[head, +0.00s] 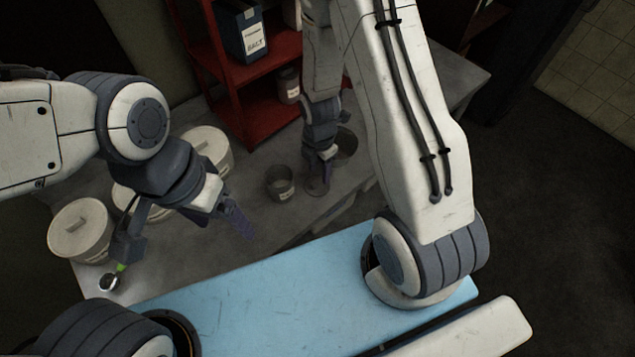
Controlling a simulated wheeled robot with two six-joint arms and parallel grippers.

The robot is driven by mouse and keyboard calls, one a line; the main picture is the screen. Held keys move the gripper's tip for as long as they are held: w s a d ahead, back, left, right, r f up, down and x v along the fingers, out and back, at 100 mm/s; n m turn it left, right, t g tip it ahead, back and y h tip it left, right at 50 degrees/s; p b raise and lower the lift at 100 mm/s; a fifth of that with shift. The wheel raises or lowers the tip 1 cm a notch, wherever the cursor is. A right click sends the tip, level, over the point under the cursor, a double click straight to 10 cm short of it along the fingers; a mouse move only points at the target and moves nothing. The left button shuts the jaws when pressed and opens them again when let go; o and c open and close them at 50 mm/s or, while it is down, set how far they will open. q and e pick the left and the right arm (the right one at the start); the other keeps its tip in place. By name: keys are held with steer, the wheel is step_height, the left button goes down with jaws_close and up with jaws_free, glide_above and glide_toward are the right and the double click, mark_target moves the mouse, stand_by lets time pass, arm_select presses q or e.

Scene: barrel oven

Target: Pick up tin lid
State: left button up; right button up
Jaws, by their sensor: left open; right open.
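A small flat round piece, which looks like the tin lid (317,188), lies on the grey counter beside an open grey tin (280,186) with a pale label. My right gripper (320,178) points down directly over the lid, its fingers open; I cannot tell whether they touch it. The gripper hides part of the lid. My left gripper (183,246) is open and empty above the counter's left part, well to the left of the tin.
Several pale lidded tubs (80,230) stand at the left of the counter (235,255). A small shiny round object (109,282) lies near its front-left edge. A dark pot (346,145) stands behind the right gripper. A red shelf (262,120) holds a salt box (242,32) and a jar (288,85).

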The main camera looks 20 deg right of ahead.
mark_target(317, 181)
steer(key=shift+w+a+f+p, duration=0.15)
steer(key=shift+f+p, duration=0.2)
steer(key=shift+f, duration=0.95)
steer(key=shift+w+f+p, duration=0.15)
steer(key=shift+f+p, duration=0.2)
steer(key=shift+f, duration=0.9)
steer(key=shift+c, duration=0.3)
jaws_close()
